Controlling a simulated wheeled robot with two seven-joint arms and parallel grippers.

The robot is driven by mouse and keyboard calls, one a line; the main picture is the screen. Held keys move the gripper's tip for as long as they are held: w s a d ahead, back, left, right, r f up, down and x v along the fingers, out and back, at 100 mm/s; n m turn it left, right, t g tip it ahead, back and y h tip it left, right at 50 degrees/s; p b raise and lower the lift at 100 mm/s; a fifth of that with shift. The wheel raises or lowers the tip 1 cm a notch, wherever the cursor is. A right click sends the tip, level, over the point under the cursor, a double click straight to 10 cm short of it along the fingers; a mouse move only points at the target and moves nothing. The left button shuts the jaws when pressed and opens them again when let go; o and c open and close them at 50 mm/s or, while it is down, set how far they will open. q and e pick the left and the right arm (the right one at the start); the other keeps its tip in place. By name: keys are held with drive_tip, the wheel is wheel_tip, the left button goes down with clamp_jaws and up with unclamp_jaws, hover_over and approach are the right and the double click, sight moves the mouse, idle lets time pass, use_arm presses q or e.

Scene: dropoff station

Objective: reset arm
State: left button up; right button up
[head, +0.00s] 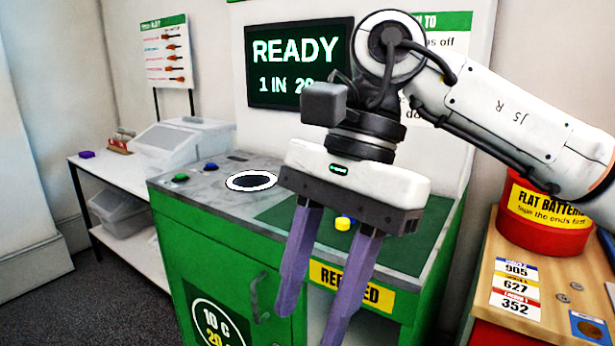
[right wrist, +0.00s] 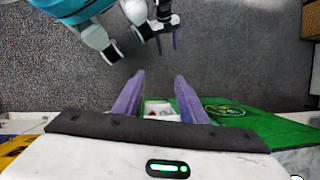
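My right arm comes in from the right in the head view, bent, with its gripper (head: 312,322) hanging fingers down in front of the green station (head: 210,250). Its two purple fingers are apart with nothing between them. In the right wrist view the same gripper (right wrist: 157,82) is open and empty, and a small pale box with reddish contents (right wrist: 158,107) shows below, beyond the fingers. My left gripper (right wrist: 167,41) shows small at the top of the right wrist view, its two fingers apart and empty over the floor. It is not in the head view.
The screen (head: 297,62) reads READY, partly covered by my arm. A red flat-battery tub (head: 540,240) stands on a wooden top at right. A white side table (head: 135,255) stands left; floor is clear there.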

drive_tip(key=s+a+r+m+g+y, duration=0.2)
drive_tip(key=s+a+m+g+y, duration=0.45)
drive_tip(key=a+y, duration=0.5)
drive_tip(key=w+d+f+m+t+y, duration=0.2)
drive_tip(key=w+d+m+t+y, duration=0.15)
drive_tip(key=w+m+t, duration=0.6)
drive_tip(key=w+d+f+m+t+y, duration=0.2)
drive_tip(key=w+m+t+y, duration=0.3)
drive_tip(key=m+t, duration=0.85)
drive_tip(key=w+d+f+m+t+h, duration=0.1)
drive_tip(key=d+f+m+h, duration=0.35)
drive_tip(key=f+m, duration=0.3)
drive_tip(key=w+d+f+m+t+h, duration=0.1)
drive_tip(key=d+f+m+h, duration=0.2)
drive_tip(key=f+m+h, duration=0.35)
drive_tip(key=w+d+f+m+t+h, duration=0.1)
drive_tip(key=d+f+m+h, duration=0.25)
drive_tip(key=f+m, duration=0.55)
drive_tip(key=s+d+f+m+g+h, duration=0.3)
drive_tip(key=s+d+f+m+g, duration=0.1)
drive_tip(key=s+f, duration=0.6)
drive_tip(key=s+d+f+m+g+h, duration=0.3)
drive_tip(key=s+d+f+m+g, duration=0.1)
drive_tip(key=s+f, duration=0.6)
wheel_tip(320, 180, down, 4)
drive_tip(key=shift+d+r+m+p, duration=0.25)
drive_tip(key=shift+d+m+p, duration=0.25)
drive_tip(key=shift+d, duration=0.5)
